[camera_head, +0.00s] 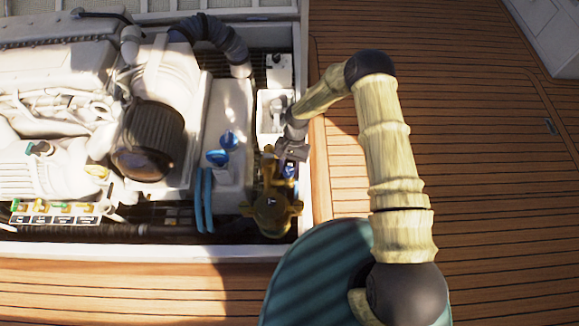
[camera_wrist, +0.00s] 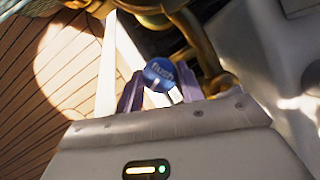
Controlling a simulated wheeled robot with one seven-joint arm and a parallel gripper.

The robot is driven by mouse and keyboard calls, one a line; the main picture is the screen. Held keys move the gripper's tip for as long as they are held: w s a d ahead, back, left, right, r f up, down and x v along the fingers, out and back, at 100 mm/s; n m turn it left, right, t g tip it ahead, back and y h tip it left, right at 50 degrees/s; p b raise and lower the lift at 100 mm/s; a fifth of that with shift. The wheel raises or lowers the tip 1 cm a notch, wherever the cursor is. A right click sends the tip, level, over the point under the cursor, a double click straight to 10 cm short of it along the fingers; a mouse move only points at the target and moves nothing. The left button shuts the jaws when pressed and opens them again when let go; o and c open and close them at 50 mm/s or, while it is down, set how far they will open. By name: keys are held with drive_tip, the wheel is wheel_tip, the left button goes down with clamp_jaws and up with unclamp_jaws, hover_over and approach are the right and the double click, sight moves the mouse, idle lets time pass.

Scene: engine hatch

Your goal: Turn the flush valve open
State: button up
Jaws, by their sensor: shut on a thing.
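The flush valve's round blue knob (camera_wrist: 160,73), lettered "flush", sits between the two dark fingers of my gripper (camera_wrist: 158,90) in the wrist view. My gripper is shut on it. In the head view my gripper (camera_head: 289,158) reaches down into the engine hatch, just above the brass fitting (camera_head: 270,208). Only a small bit of blue shows below the fingers there, and the gripper hides most of the valve. How far the knob is turned cannot be told.
The white engine (camera_head: 60,90) fills the hatch at left. Blue caps (camera_head: 217,157) and blue hoses (camera_head: 203,200) stand left of the brass fitting. A pale hatch rim (camera_head: 304,100) runs close on the right. The wooden deck (camera_head: 480,150) beyond is clear.

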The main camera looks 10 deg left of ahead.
drive_tip(key=shift+n, duration=0.5)
drive_tip(key=n, duration=0.1)
drive_tip(key=n+h, duration=0.1)
drive_tip(key=n, duration=0.1)
drive_tip(key=n+h, duration=0.1)
drive_tip(key=n, duration=0.1)
drive_tip(key=shift+a+p, duration=0.25)
drive_tip(key=shift+p, duration=0.05)
drive_tip(key=n+t+h, duration=0.1)
drive_tip(key=n, duration=0.2)
drive_tip(key=n+t+h+p, duration=0.1)
drive_tip(key=n, duration=0.3)
drive_tip(key=shift+s+a, duration=0.1)
drive_tip(key=o, duration=1)
drive_tip(key=shift+r, duration=0.1)
